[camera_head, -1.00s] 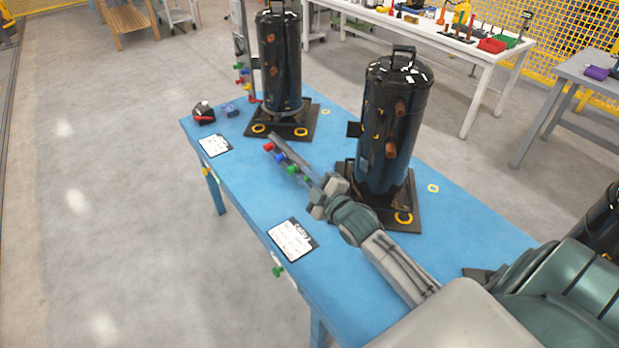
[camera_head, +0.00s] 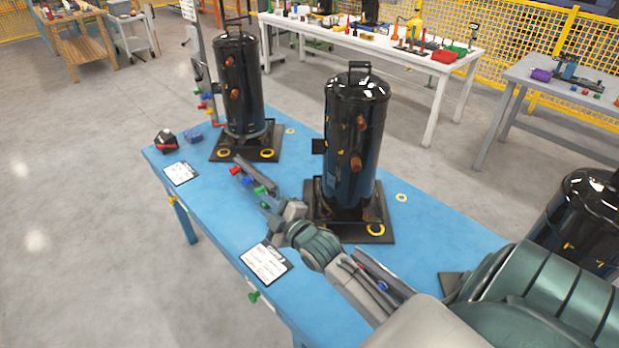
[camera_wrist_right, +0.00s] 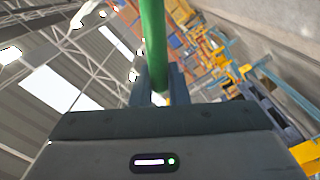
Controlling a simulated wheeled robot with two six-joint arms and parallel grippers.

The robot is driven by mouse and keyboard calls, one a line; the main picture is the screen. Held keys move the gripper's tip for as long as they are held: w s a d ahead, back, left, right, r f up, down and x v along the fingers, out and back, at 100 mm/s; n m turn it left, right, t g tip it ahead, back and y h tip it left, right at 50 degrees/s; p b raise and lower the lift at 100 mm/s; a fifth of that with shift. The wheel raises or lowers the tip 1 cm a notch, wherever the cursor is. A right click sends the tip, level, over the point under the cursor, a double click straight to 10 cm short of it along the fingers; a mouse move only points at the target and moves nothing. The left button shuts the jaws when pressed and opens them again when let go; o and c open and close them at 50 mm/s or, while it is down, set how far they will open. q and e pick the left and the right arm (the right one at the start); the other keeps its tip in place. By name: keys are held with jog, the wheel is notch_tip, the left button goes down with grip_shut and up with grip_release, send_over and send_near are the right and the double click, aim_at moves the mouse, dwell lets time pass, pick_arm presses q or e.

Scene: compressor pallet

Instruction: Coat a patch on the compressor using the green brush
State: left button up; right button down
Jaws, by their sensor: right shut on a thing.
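Black upright compressors stand on the blue table: one in the middle (camera_head: 350,175), one farther back (camera_head: 241,85) and one partly cut off at right (camera_head: 585,225). My right gripper (camera_head: 285,210) is low over the table, left of the middle compressor's base and apart from its tank. In the right wrist view the gripper (camera_wrist_right: 160,85) is shut on a green rod, the green brush's handle (camera_wrist_right: 153,40). The brush's bristle end is not seen there, and I cannot make the brush out clearly in the head view. My left gripper is not in view.
A dark bar with red, blue and green knobs (camera_head: 248,180) lies just beyond the right gripper. A white card (camera_head: 266,263) and another card (camera_head: 180,173) lie near the table's front edge. A red-black item (camera_head: 165,141) sits at the far left corner.

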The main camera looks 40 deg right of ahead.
jog(key=shift+d, duration=0.15)
dwell(0.5)
jog(key=shift+w+d+p, duration=0.15)
jog(key=shift+d+p, duration=0.5)
jog(key=shift+d, duration=1.1)
jog(key=shift+w+d+p, duration=0.15)
jog(key=shift+d+p, duration=0.45)
jog(key=shift+d, duration=1.15)
jog(key=shift+d+p, duration=0.45)
jog(key=shift+d, duration=0.4)
jog(key=shift+a+r+p, duration=0.1)
jog(key=shift+r+p, duration=1.3)
jog(key=shift+r, duration=0.3)
jog(key=shift+f+b, duration=1.55)
jog(key=shift+f, duration=0.25)
jog(key=shift+w, duration=0.1)
